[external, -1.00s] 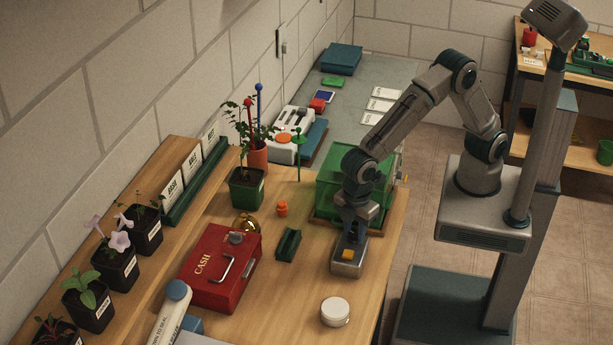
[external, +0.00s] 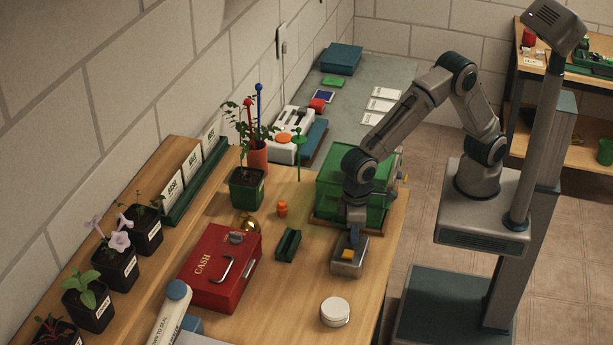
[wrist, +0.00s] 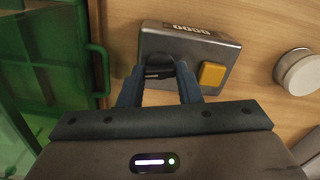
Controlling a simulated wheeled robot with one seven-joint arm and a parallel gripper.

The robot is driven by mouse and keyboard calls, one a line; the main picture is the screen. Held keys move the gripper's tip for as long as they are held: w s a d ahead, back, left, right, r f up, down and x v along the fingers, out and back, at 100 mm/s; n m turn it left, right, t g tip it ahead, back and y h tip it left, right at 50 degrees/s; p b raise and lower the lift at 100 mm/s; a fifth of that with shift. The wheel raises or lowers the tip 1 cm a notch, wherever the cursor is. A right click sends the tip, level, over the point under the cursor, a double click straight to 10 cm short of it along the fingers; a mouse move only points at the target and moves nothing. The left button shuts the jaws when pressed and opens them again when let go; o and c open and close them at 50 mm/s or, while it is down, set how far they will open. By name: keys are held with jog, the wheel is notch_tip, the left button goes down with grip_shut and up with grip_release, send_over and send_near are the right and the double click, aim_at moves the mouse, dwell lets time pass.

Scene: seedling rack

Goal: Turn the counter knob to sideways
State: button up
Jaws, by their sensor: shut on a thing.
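The counter (external: 349,262) is a small grey box on the wooden bench, with an orange-yellow button (external: 348,253) on top. In the wrist view the counter (wrist: 190,45) shows a digit strip (wrist: 188,29), the yellow button (wrist: 212,74) and a dark knob (wrist: 160,72). My gripper (wrist: 160,80) is shut on the knob, one blue-grey finger on each side. The knob's lower part is hidden between the fingers. In the external view my gripper (external: 355,240) is over the counter and hides the knob.
A green translucent box (external: 330,185) with a handle (wrist: 100,70) stands close behind the counter. A round white-lidded tin (external: 335,310) is in front. A red cash box (external: 222,268) and a small green holder (external: 288,245) are to the left.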

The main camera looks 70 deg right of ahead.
jog(key=shift+m, duration=0.9)
jog(key=o, duration=1)
jog(key=shift+r, duration=0.1)
notch_tip(320, 180, up, 14)
jog(key=shift+f+b, duration=0.15)
jog(key=shift+b, duration=0.25)
